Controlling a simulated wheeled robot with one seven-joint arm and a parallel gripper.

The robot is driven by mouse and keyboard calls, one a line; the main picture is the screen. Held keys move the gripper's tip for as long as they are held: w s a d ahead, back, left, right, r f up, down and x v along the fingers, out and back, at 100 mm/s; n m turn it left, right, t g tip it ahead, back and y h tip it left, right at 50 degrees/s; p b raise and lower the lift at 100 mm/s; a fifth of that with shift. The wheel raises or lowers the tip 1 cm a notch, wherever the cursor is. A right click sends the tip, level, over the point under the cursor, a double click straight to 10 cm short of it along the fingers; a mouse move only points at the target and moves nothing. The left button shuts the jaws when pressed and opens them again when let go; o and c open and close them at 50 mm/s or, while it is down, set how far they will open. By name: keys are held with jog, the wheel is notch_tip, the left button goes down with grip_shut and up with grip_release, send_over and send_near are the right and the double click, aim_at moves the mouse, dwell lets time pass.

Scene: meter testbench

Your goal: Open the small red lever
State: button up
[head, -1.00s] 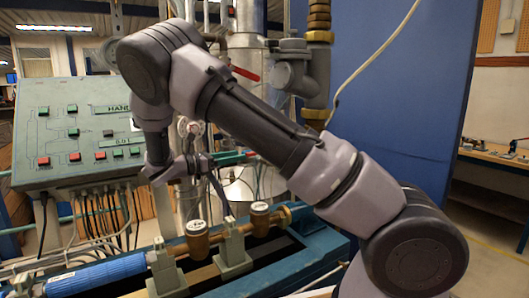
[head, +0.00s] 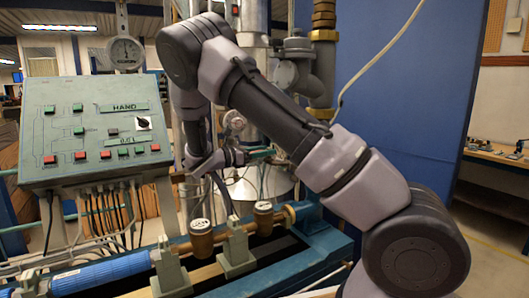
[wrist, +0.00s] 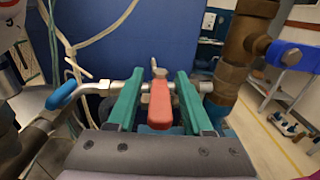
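The small red lever (wrist: 160,105) is in the middle of the wrist view, on a metal pipe fitting. My gripper (wrist: 158,98) has two green fingers, one on each side of the lever. A gap shows between each finger and the lever, so the gripper is open around it and not clamped. In the head view my gripper (head: 262,155) is small, in front of the silver vessel and pipes. The red lever cannot be made out there, hidden by my arm and gripper.
A blue-handled lever (wrist: 62,95) lies left of the fingers. A brown pipe (wrist: 232,62) with a blue handle (wrist: 285,53) stands close on the right. In the head view are the control panel (head: 92,168), a dial gauge (head: 125,52) and brass meters (head: 201,240).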

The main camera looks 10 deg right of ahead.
grip_shut()
dwell(1.2)
